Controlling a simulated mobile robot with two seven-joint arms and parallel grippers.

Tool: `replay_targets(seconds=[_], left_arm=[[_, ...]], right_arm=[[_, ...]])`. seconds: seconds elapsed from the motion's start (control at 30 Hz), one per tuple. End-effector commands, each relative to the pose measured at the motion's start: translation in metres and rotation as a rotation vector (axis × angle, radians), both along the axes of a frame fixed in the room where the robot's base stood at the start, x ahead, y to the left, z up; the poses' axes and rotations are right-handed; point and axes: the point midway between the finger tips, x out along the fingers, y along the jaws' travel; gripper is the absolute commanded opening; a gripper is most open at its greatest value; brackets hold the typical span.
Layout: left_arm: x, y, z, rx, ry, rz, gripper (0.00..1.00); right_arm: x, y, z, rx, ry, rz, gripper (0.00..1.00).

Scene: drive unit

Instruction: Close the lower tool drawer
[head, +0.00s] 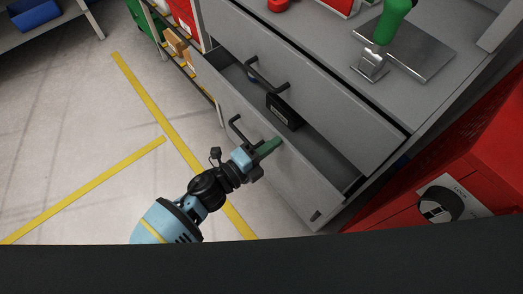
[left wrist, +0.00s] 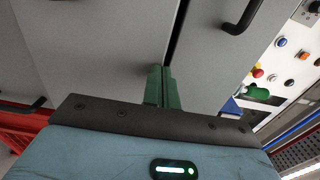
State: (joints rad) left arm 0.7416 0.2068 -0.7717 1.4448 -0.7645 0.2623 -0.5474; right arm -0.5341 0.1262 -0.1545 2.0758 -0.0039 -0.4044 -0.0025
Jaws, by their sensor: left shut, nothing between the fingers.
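The lower tool drawer (head: 298,192) is a grey drawer that stands partly open in the head view. Its interior shows behind the front panel, with a dark box (head: 284,111) in it. Its black bar handle (head: 237,129) is on the front. My left gripper (head: 269,147) has green fingers, shut and empty, at the drawer's front panel beside the handle. In the left wrist view the closed fingers (left wrist: 162,88) point at a grey panel; I cannot tell whether they touch it. My right gripper is not in view.
The upper drawer (head: 325,88) with its own black handle (head: 266,76) is above and looks shut. A green-handled tool (head: 388,28) stands on the bench top. A red cabinet (head: 485,150) is close on the right. The floor (head: 70,130) at left is clear.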

Motion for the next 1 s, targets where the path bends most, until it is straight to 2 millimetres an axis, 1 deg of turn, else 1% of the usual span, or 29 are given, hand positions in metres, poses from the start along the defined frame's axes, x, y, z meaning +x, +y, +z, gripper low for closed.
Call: replay_targets(seconds=[0.03,0.2,0.43,0.7,1.0], left_arm=[[0.005,-0.008,-0.001,-0.002,-0.001,-0.001,0.0],[0.021,-0.031,-0.001,-0.002,0.0,-0.001,0.0],[0.038,-0.053,-0.001,-0.001,0.001,0.0,0.0],[0.047,-0.065,0.0,0.0,0.0,0.0,0.0],[0.049,-0.067,0.002,-0.002,-0.003,0.001,0.0]], right_arm=[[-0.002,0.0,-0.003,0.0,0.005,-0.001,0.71],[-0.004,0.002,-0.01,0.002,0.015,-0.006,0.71],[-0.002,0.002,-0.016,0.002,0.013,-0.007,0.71],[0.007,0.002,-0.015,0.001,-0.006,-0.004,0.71],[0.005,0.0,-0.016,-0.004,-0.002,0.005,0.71]])
